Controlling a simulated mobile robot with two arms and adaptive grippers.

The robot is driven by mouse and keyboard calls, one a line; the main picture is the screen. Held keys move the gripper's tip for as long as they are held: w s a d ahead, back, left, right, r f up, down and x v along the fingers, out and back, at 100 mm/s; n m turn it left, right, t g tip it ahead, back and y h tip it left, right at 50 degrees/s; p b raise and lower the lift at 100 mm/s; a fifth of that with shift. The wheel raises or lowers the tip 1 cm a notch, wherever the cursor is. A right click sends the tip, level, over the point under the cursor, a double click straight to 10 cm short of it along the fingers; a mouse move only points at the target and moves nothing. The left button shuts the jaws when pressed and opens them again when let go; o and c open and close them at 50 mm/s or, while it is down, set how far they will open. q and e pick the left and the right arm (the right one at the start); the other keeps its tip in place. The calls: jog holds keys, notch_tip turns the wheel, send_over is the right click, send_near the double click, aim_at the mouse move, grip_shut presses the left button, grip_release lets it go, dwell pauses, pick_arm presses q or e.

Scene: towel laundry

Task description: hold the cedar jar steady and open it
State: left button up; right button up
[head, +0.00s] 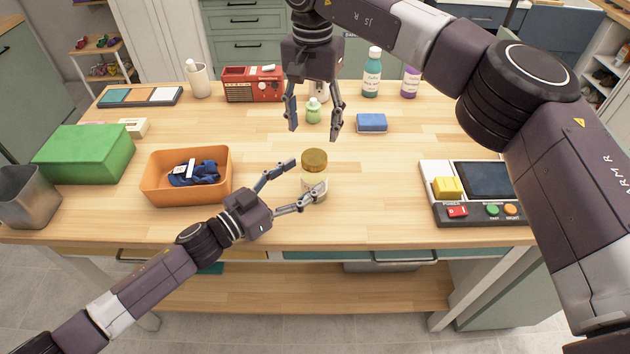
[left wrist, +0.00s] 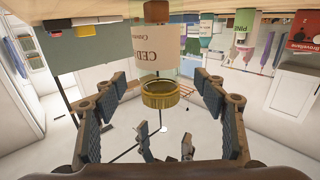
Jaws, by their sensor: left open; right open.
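The cedar jar (head: 313,184) stands upright on the table, with a gold-brown lid (head: 314,161) on it. In the left wrist view, which is upside down, the jar's label (left wrist: 155,47) and ribbed gold lid (left wrist: 160,94) show between my left fingers. My left gripper (head: 307,178) is open, one finger reaching across the jar's front and the other at its left near the lid. No firm contact shows. My right gripper (head: 313,132) is open and empty, pointing down above and behind the jar. Its fingers also show beyond the lid in the left wrist view.
An orange bin (head: 165,190) with dark blue cloth stands left of the jar. A control panel (head: 474,220) is at right. The table between jar and panel is clear.

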pick_arm(q)
jog(key=x, duration=0.4)
jog(key=shift+f, duration=0.1)
pick_arm(e)
jog(key=shift+w+d+f, duration=0.1)
jog(key=shift+w+d, duration=0.05)
jog(key=shift+d, duration=0.05)
pick_arm(q)
jog(key=shift+w+d, duration=0.1)
jog(key=shift+d, duration=0.05)
pick_arm(e)
jog(key=shift+a, duration=0.15)
pick_arm(q)
jog(key=shift+c, duration=0.3)
